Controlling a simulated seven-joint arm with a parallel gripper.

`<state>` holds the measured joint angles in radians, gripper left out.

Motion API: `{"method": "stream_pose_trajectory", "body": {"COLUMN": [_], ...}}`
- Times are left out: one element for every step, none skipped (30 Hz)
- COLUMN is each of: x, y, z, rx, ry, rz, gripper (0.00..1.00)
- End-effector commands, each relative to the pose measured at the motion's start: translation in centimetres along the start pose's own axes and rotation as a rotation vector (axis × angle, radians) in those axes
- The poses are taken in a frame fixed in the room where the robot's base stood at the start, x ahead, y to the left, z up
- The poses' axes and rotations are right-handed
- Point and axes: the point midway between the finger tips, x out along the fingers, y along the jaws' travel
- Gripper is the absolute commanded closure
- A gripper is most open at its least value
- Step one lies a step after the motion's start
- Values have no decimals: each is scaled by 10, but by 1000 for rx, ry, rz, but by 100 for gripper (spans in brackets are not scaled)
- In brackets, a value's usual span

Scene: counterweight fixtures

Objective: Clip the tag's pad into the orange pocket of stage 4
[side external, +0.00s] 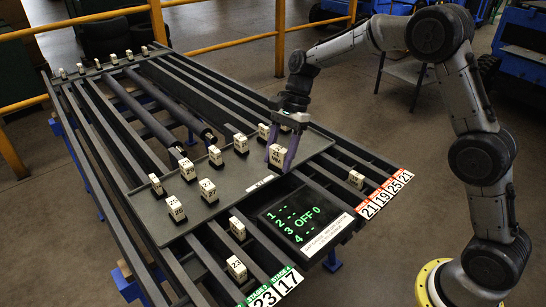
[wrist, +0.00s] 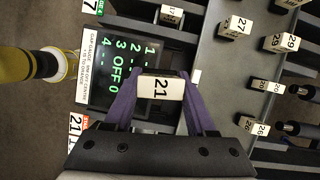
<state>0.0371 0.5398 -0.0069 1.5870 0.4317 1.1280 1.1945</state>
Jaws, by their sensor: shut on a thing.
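My gripper (side external: 283,150) has purple fingers shut on a white tag (side external: 276,155). In the wrist view the tag (wrist: 161,88) reads 21 and sits between the two fingers. It is held above the near end of the grey plate, close to the display. Its pad is not distinguishable. A green-topped stage 4 label (side external: 287,281) reading 17 is at the front edge of the rack, beside a stage 3 label (side external: 264,297) reading 23. I cannot make out an orange pocket in either view.
A black display panel (side external: 305,215) with green text, including OFF 0, lies near the front. Several white numbered blocks stand on the grey plate (side external: 245,175).

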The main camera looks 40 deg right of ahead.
Motion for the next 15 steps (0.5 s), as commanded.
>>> {"method": "stream_pose_trajectory", "body": {"x": [-1, -1, -2, -2, -3, -4, -4, -4, -5, -6, -6, -6, -7, -7, -7], "y": [-2, -2, -2, -2, -2, -1, 0, 2, 4, 6, 8, 10, 12, 14, 16], "z": [-17, -26, -39, -49, -60, -75, -86, -98, -112, -122, -131, -142, -150, -156, -164], "rx": [-5, -11, -14, -15, -14, -11, -5, 2, 13, 23, 32, 51, 62, 74, 87], "ry": [0, 0, 0, 0, 0, 1, 1, 0, 0, 0, 0, 0, 0, 1, 1], "rz": [4, 7, 8, 9, 8, 6, 5, 2, -3, -7, -11, -19, -25, -30, -36], "gripper": [100, 100, 100, 100, 100, 100, 100, 100, 100, 100, 100, 100, 100, 100, 100]}}
